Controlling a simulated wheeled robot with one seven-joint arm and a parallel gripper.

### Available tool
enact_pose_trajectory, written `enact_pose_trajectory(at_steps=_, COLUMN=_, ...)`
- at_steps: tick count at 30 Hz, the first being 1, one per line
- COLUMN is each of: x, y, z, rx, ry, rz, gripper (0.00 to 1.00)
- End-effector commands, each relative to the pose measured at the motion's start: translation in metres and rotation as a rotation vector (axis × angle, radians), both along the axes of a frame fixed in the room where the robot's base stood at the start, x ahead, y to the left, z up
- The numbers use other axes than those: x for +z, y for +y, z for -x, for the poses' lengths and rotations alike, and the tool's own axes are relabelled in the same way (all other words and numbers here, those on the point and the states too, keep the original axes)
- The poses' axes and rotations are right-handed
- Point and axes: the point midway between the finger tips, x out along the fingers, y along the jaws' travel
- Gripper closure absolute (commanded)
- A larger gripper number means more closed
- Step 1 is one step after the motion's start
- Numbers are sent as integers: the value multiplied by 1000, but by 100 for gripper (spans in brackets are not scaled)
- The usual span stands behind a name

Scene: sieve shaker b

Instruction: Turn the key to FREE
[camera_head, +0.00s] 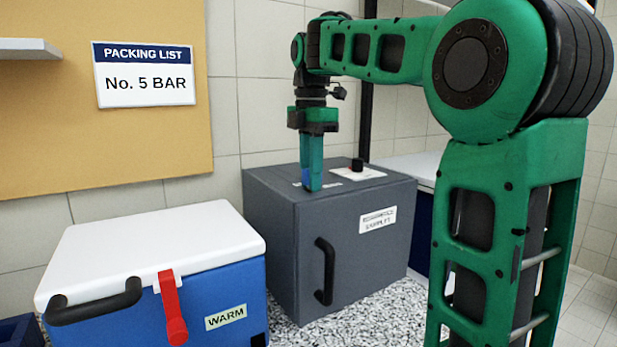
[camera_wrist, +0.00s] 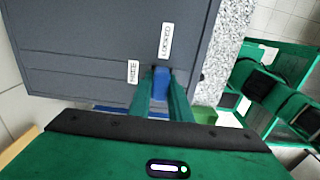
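The blue key (camera_wrist: 161,84) is on the top of the grey cabinet (camera_head: 345,250). In the wrist view its end points towards the LOCKED label (camera_wrist: 166,41). The FREE label (camera_wrist: 133,72) lies to the left of the key. My gripper (camera_head: 312,187) points down onto the cabinet top. In the wrist view its two green fingers (camera_wrist: 161,92) stand on both sides of the key and appear to touch it. The fingers hide most of the key in the head view.
A black knob on a white plate (camera_head: 358,172) sits behind my gripper on the cabinet top. The cabinet door has a dark handle (camera_head: 325,271). A blue cool box (camera_head: 215,292) with a white lid, red latch and WARM label stands at left. A packing list (camera_head: 145,75) hangs on the wall.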

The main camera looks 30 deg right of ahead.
Motion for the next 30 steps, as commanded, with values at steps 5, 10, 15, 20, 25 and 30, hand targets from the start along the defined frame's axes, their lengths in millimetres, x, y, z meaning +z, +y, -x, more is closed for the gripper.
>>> enact_pose_trajectory(at_steps=5, x=1, y=0, z=-2, rx=27, ry=-5, rz=1, gripper=100)
enact_pose_trajectory(at_steps=10, x=1, y=-1, z=-2, rx=197, ry=-7, rz=2, gripper=100)
enact_pose_trajectory(at_steps=15, x=1, y=-1, z=-3, rx=393, ry=-7, rz=2, gripper=100)
enact_pose_trajectory(at_steps=20, x=1, y=-1, z=-4, rx=577, ry=-9, rz=5, gripper=100)
enact_pose_trajectory(at_steps=25, x=1, y=-1, z=-4, rx=765, ry=-9, rz=5, gripper=100)
enact_pose_trajectory(at_steps=30, x=1, y=0, z=-5, rx=870, ry=-8, rz=6, gripper=100)
